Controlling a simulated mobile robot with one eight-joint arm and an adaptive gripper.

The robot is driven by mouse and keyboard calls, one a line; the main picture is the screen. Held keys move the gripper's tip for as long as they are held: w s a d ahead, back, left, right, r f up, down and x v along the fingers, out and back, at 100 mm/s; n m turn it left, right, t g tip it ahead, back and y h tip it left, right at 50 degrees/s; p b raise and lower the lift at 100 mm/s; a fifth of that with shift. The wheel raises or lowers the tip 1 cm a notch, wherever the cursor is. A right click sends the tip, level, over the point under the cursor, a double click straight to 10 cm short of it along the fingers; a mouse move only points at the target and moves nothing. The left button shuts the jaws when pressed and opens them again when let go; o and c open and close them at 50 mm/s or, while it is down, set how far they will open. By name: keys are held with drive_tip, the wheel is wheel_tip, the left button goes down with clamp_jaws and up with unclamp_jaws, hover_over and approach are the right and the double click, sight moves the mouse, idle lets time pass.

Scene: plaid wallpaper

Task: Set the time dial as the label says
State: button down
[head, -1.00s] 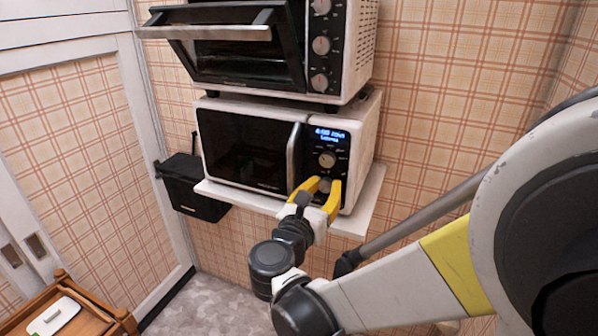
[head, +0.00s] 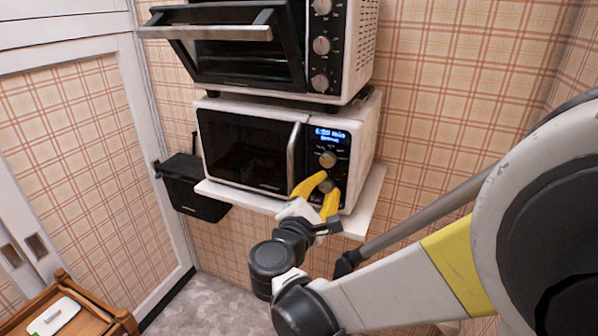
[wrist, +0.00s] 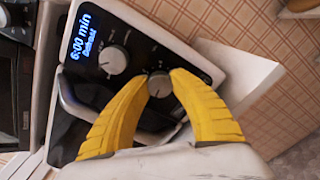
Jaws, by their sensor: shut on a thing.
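The microwave (head: 250,150) stands on a white shelf, its door shut. Its lit blue display (head: 330,136) reads "6:00 min" with "Defrost" below in the wrist view (wrist: 83,42). Below the display are two round dials. The upper dial (head: 327,159) is free; it also shows in the wrist view (wrist: 112,60). The lower dial (head: 327,186) sits between the yellow fingertips of my gripper (wrist: 160,82), which is shut on it. My gripper is rolled, tilted in the head view. No readable label with a time shows.
A toaster oven (head: 347,40) with its door tilted open stands on top of the microwave. The white shelf (head: 355,217) juts out under it. A black box (head: 190,188) hangs at left. A white item (head: 54,316) lies on a wooden cart (head: 95,318).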

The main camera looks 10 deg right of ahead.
drive_tip(key=shift+m, duration=0.6)
drive_tip(key=c, duration=1.1)
unclamp_jaws()
drive_tip(key=v, duration=1.2)
